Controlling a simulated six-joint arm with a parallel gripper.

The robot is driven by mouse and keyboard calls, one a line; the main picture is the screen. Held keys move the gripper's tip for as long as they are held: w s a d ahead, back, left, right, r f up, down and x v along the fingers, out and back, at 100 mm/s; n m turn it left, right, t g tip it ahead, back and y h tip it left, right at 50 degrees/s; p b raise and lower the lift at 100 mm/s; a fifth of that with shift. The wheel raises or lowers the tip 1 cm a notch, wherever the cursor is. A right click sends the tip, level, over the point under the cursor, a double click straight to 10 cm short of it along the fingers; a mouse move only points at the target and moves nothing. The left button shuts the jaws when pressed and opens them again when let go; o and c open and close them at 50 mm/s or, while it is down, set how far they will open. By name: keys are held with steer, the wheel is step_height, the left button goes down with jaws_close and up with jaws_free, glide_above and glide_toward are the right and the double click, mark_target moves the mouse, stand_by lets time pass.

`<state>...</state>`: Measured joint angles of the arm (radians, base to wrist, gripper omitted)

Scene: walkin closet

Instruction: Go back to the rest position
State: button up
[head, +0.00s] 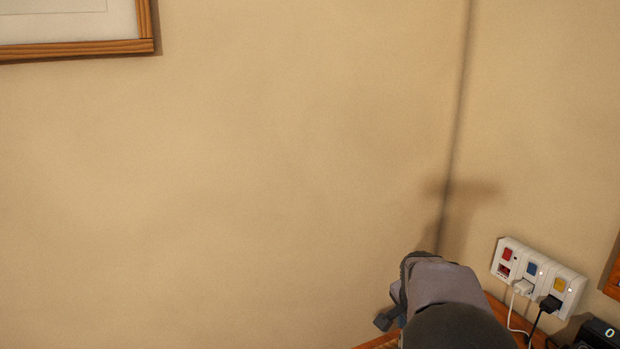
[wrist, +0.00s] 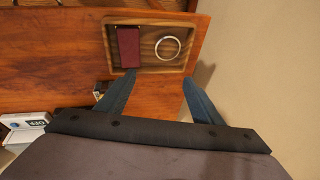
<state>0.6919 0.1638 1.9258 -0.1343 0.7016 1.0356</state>
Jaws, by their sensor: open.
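My gripper (wrist: 158,92) is open in the wrist view, with its two blue fingers apart and nothing between them. Beyond the fingertips is a wooden tray (wrist: 192,69) with a dark red flat item (wrist: 128,47) and a pale ring (wrist: 168,48) inside. The fingertips appear close to the tray's near edge; I cannot tell whether they touch it. In the head view my arm's grey end (head: 440,285) shows at the bottom right, in front of the wall corner. The fingers are mostly hidden there.
A white power strip (head: 538,278) with red, blue and yellow switches and two plugged cords is right of my arm. A dark device (head: 597,334) sits at the lower right. A wooden surface (wrist: 50,65) lies under the tray. A framed picture (head: 75,48) hangs upper left.

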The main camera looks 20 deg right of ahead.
steer(key=a+n+y+p, duration=0.25)
steer(key=a+n, duration=0.35)
steer(key=a, duration=0.7)
steer(key=s+a+n+g+p, duration=0.1)
steer(key=s+a+n+p, duration=0.1)
steer(key=s+a+n, duration=0.3)
steer(key=s+a+n+g+p, duration=0.1)
steer(key=s+a+n+p, duration=0.2)
steer(key=a, duration=0.9)
steer(key=s+n+y, duration=0.1)
steer(key=s+n, duration=0.2)
steer(key=n, duration=0.2)
steer(key=shift+s+a, duration=0.2)
step_height(320, 180, down, 16)
steer(key=b, duration=1.6)
steer(key=shift+f, duration=0.15)
